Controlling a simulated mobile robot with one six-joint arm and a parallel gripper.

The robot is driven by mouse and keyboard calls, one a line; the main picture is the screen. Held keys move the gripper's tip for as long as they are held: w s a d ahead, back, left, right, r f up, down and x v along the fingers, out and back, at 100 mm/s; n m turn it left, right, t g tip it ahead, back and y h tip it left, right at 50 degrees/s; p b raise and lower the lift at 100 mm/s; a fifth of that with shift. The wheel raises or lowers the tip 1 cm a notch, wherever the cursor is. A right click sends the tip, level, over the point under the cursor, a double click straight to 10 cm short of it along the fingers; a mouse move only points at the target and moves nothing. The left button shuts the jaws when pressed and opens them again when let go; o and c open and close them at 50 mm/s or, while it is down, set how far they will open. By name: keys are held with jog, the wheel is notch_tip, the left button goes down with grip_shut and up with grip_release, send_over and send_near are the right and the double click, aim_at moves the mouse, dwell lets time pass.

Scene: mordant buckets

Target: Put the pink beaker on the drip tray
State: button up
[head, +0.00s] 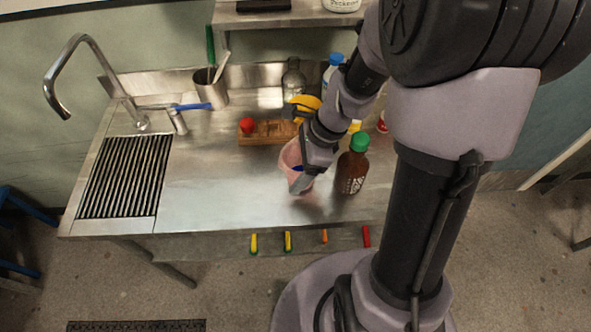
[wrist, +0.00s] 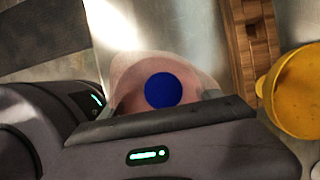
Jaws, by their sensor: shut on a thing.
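The pink beaker (head: 289,158) is at the middle of the steel counter, with my gripper (head: 303,181) shut on it at its right side. I cannot tell whether its base touches the counter. In the wrist view the pink beaker (wrist: 128,72) shows beyond the dark fingers, which hide its near part. A dark blue disc (wrist: 168,90) shows at the beaker, overlapping it in view. The drip tray (head: 126,177), a dark ribbed grille, is set in the counter's left end by the sink tap, well left of the beaker.
A brown bottle with a green cap (head: 353,170) stands close right of my gripper. A wooden rack (head: 262,134) with a red-topped item is behind the beaker. A yellow thing (wrist: 298,90) is nearby. The tap (head: 85,75) arches at the back left. The counter between beaker and tray is clear.

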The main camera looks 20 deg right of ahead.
jog(key=shift+f, duration=0.15)
jog(key=shift+f, duration=0.2)
jog(key=o, duration=1.7)
